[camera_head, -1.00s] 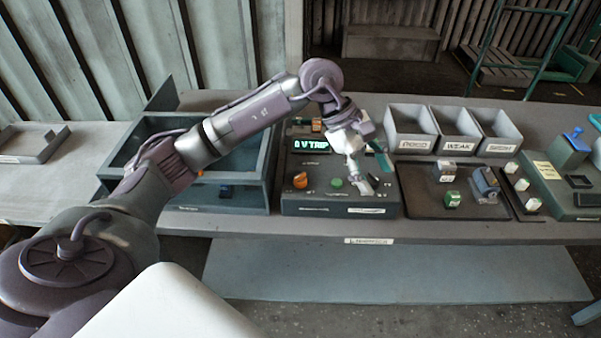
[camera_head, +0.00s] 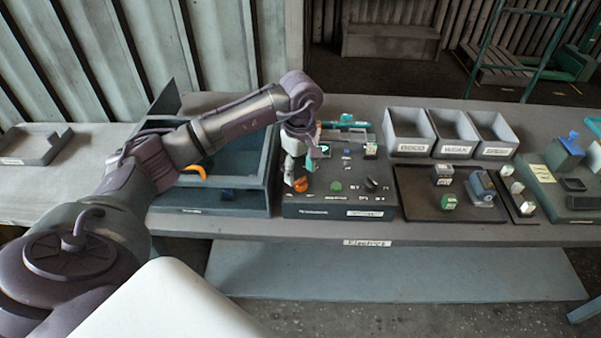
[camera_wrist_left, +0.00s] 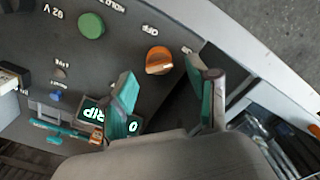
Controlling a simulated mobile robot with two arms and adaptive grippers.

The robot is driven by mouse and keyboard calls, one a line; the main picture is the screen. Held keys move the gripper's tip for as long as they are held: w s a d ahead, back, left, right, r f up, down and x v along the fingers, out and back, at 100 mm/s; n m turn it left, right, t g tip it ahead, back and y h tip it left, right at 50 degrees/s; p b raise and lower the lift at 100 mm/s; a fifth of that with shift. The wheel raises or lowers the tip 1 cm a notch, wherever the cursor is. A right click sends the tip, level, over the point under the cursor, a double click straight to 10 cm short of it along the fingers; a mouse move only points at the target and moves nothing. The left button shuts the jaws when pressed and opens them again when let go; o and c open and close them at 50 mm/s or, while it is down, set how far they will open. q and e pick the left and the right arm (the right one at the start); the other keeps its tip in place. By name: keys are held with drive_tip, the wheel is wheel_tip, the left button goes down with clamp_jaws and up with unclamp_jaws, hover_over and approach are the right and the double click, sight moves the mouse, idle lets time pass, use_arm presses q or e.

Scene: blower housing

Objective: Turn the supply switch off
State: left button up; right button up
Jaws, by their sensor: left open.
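The control box (camera_head: 325,212) stands at the middle of the bench. Its orange rotary knob (camera_head: 301,185) is at the left of the panel, partly behind my left gripper. In the left wrist view the orange knob (camera_wrist_left: 159,62) has an "OFF" label beside it. My left gripper (camera_head: 295,178) is above the knob. Its two teal-padded fingers (camera_wrist_left: 166,82) are spread with the knob in the gap between them as seen, and I see no contact. A lit display (camera_wrist_left: 92,112) reading partly "0" and "RIP" is mostly hidden behind a finger. My right gripper is not in view.
A green button (camera_head: 336,186) and a black knob (camera_head: 372,185) sit right of the orange knob. A deep blue-grey bin (camera_head: 215,200) adjoins on the left. A dark mat (camera_head: 415,205) with small parts lies right, before grey trays (camera_head: 410,133).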

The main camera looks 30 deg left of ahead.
sight(301, 183)
use_arm(q)
drive_tip(key=shift+f, duration=1.45)
drive_tip(key=shift+c, duration=0.3)
clamp_jaws()
